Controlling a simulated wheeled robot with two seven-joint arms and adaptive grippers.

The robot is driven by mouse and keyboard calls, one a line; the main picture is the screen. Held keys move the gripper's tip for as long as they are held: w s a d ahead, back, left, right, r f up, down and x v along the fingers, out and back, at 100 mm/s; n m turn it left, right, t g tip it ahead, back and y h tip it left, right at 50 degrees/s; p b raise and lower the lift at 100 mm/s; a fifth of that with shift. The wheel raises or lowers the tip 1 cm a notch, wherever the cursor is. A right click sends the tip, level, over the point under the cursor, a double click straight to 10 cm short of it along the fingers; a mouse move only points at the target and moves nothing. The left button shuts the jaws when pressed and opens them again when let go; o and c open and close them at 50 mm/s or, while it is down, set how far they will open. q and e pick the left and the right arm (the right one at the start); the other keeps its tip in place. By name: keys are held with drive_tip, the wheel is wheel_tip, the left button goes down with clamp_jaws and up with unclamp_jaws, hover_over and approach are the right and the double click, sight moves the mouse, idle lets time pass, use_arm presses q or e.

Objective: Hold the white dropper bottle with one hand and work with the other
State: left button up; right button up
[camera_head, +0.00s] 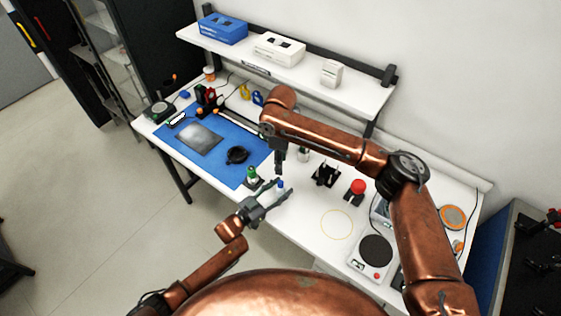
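A small white bottle with a blue top (280,187) stands at the front of the white bench, and it appears to be the dropper bottle. My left gripper (275,192) reaches in from the front with its fingers spread. The blue-topped bottle is at or between its fingertips; I see no clear grip on it. A bottle with a green top (252,175) stands just behind the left gripper, on the mat's edge. My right gripper (279,167) points down above the bench, behind the blue-topped bottle. It is seen edge-on, so its opening is hidden.
A blue mat (222,168) with a grey plate and a black round item (237,155) lies left. A black rack (326,174), a red-topped item (357,187) and a hotplate-like device (375,251) stand right. A yellow ring (322,226) marks clear bench. A shelf (350,96) hangs behind.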

use_arm(q)
drive_tip(key=v, duration=1.2)
idle(0.5)
